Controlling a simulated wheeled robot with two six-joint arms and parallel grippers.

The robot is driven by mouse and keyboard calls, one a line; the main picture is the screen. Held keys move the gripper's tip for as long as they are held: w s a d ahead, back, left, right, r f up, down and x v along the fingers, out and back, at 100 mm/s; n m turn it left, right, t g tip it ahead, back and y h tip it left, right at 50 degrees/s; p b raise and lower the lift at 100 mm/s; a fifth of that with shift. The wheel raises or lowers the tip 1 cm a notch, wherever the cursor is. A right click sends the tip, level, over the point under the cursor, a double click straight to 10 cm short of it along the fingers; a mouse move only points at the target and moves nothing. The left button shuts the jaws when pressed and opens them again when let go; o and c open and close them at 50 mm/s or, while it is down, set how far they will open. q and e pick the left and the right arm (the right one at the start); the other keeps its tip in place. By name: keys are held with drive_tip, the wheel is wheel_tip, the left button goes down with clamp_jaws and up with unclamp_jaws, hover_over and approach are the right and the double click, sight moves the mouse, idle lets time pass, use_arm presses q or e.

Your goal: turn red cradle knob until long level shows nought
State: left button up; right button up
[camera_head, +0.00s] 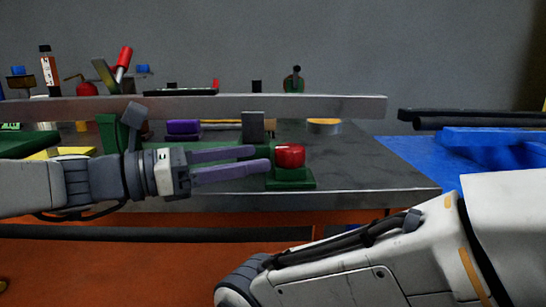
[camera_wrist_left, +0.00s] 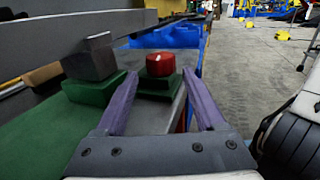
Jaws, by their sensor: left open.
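The red knob (camera_head: 289,156) sits on a green base (camera_head: 291,179) near the table's front edge. In the left wrist view the red knob (camera_wrist_left: 160,64) stands upright ahead, between the finger directions. My left gripper (camera_head: 262,158) is open, its two purple fingers pointing at the knob from the left, with nothing held. In the left wrist view the fingers (camera_wrist_left: 160,75) are spread on either side of the knob's base; I cannot tell whether they touch. A long grey beam (camera_head: 320,107) runs above the table. No level reading is legible. My right gripper is out of view.
A grey block (camera_wrist_left: 90,57) on a green support stands left of the knob. A purple item (camera_head: 183,127) and a yellow-topped round tin (camera_head: 324,126) lie behind. A blue surface (camera_head: 425,160) is at right. My right arm fills the lower right.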

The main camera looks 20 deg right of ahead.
sight(277, 156)
use_arm(q)
drive_tip(key=d, duration=0.3)
drive_tip(key=d+b, duration=0.1)
drive_tip(key=d, duration=0.2)
drive_tip(key=shift+w+d+f, duration=0.15)
drive_tip(key=shift+w+d, duration=0.05)
drive_tip(key=shift+d+b, duration=0.35)
drive_tip(key=shift+d, duration=0.4)
drive_tip(key=c, duration=1.1)
drive_tip(key=shift+t, duration=0.3)
